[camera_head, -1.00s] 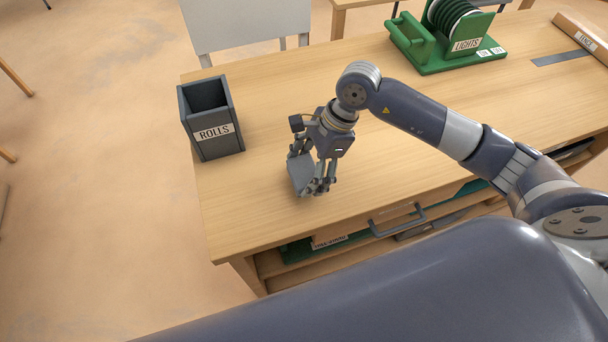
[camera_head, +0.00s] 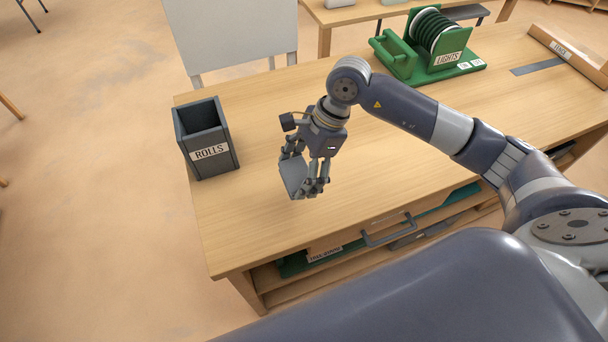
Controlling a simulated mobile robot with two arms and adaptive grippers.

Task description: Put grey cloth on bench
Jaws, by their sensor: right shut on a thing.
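The grey cloth (camera_head: 293,176) is a small, flat grey piece held between the fingers of my right gripper (camera_head: 305,183). The gripper is shut on it and points down over the near left part of the wooden bench (camera_head: 375,185). The cloth is at or just above the bench top; I cannot tell whether it touches. The fingers hide part of it. My left gripper is not in view.
A dark grey box (camera_head: 207,140) labelled ROLLS stands on the bench's left end, left of the gripper. A green rack (camera_head: 440,62) labelled LIGHTS and a long box (camera_head: 568,52) stand at the back right. A whiteboard-like panel (camera_head: 235,35) stands behind.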

